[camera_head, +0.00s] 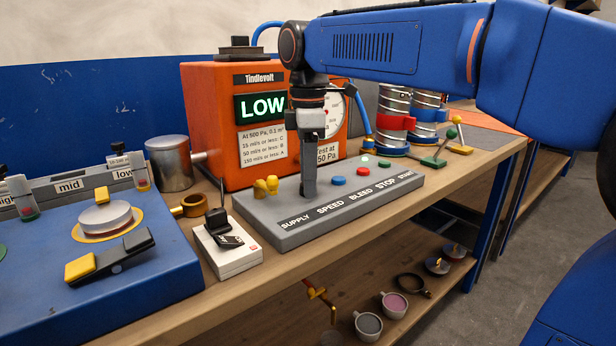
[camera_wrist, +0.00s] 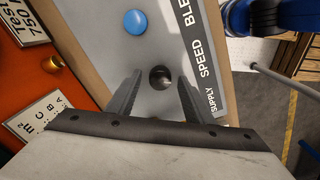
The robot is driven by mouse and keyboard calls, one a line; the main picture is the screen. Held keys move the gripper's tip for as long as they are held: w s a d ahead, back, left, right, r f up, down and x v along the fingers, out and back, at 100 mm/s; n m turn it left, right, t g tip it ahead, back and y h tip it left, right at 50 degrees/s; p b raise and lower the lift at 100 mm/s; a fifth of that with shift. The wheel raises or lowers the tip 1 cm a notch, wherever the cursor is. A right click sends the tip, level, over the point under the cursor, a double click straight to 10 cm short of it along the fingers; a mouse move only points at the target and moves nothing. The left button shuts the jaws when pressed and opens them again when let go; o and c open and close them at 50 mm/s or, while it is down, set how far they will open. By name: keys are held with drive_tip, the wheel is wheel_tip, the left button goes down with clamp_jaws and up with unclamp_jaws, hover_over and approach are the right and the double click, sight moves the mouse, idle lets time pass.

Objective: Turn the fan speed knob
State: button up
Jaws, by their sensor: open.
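The dark round speed knob (camera_wrist: 160,77) shows in the wrist view on the grey control panel (camera_wrist: 143,50), beside the SPEED label. My gripper (camera_wrist: 160,79) is open, with one finger on each side of the knob. I see gaps between the fingers and the knob; whether either touches it I cannot tell. In the head view my gripper (camera_head: 310,191) points straight down at the grey panel (camera_head: 290,226), between the yellow supply handle (camera_head: 266,186) and the blue bleed button (camera_head: 338,181). There it hides the knob.
The orange Tindlevolt box (camera_head: 213,130), its display reading LOW, stands close behind the panel. A white switch box (camera_head: 230,255) and blue unit (camera_head: 150,275) stand left. Striped canisters (camera_head: 394,120) stand behind right.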

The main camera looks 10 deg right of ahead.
drive_tip(key=shift+f, duration=0.15)
drive_tip(key=shift+c, duration=0.2)
drive_tip(key=c, duration=1)
drive_tip(key=shift+m, duration=0.4)
drive_tip(key=m, duration=0.5)
drive_tip(key=shift+m, duration=0.3)
drive_tip(key=m, duration=0.5)
drive_tip(key=shift+m, duration=0.3)
